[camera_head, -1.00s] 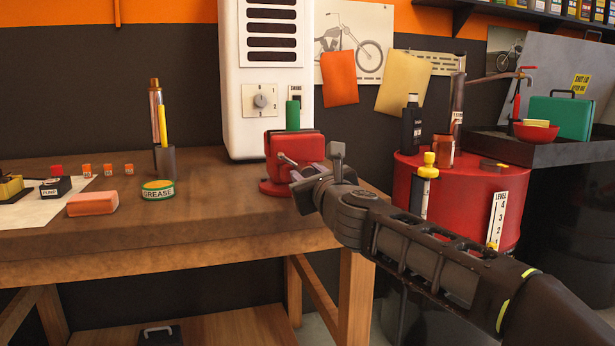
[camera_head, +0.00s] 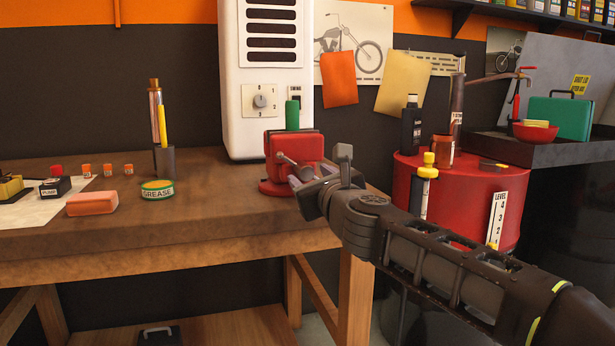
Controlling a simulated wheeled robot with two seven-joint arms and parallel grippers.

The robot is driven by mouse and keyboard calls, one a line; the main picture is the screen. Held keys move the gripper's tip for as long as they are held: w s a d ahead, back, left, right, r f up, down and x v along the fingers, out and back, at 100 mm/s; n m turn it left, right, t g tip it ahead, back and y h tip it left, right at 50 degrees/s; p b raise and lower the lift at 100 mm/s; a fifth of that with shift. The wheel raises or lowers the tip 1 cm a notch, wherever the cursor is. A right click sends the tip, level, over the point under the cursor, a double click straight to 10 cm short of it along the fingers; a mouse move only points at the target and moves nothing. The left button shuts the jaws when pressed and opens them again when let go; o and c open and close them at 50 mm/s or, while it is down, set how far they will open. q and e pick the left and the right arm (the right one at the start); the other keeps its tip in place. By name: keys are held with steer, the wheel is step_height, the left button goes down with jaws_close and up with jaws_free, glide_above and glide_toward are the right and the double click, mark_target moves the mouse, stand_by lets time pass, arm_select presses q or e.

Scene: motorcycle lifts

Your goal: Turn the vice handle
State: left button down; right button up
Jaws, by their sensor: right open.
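The red vice (camera_head: 277,148) stands on the workbench near its right end, with a green cylinder (camera_head: 292,116) upright at its top. Its grey metal handle (camera_head: 291,163) is a thin bar on the front, slanting down to the right. My right gripper (camera_head: 306,181) comes in from the lower right. Its jaws are open just in front of and to the right of the vice, close to the lower end of the handle. The gripper body hides part of the fingers, and I cannot tell whether they touch the bar. My left gripper is not in view.
The wooden bench (camera_head: 220,215) is clear left of the vice up to the grease tin (camera_head: 158,190) and pink block (camera_head: 92,203). A white cabinet (camera_head: 262,80) stands behind the vice. A red drum (camera_head: 475,200) with bottles stands right, behind my arm.

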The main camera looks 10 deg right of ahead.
steer(key=s, duration=0.5)
steer(key=shift+d, duration=0.15)
